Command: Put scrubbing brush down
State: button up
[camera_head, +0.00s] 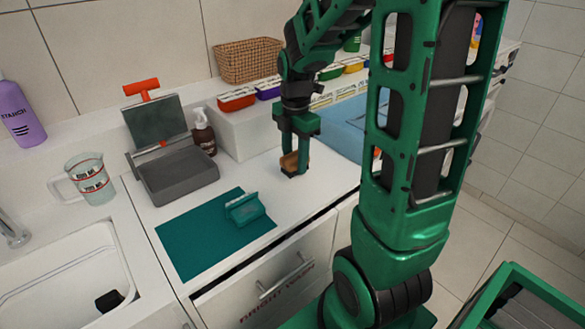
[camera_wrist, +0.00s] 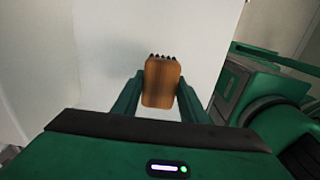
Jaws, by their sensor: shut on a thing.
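The scrubbing brush (camera_head: 290,162) has a wooden brown body. In the wrist view the brush (camera_wrist: 161,84) sits between both fingers, with dark bristle tips showing at its far end. My gripper (camera_head: 293,168) points down and is shut on the brush. It is over the white counter (camera_head: 265,190), right of the teal mat. The brush is at or just above the counter surface; I cannot tell whether it touches.
A teal mat (camera_head: 200,243) with a teal clip-like object (camera_head: 245,208) lies left of my gripper. A grey tray (camera_head: 180,177), brown pump bottle (camera_head: 203,132) and measuring jug (camera_head: 90,180) stand further left. A white raised block (camera_head: 240,125) is behind. A sink (camera_head: 60,270) is front left.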

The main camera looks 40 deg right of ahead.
aim_at(294, 168)
jog(key=shift+f, duration=1.7)
jog(key=o, duration=0.9)
jog(key=shift+o, duration=0.2)
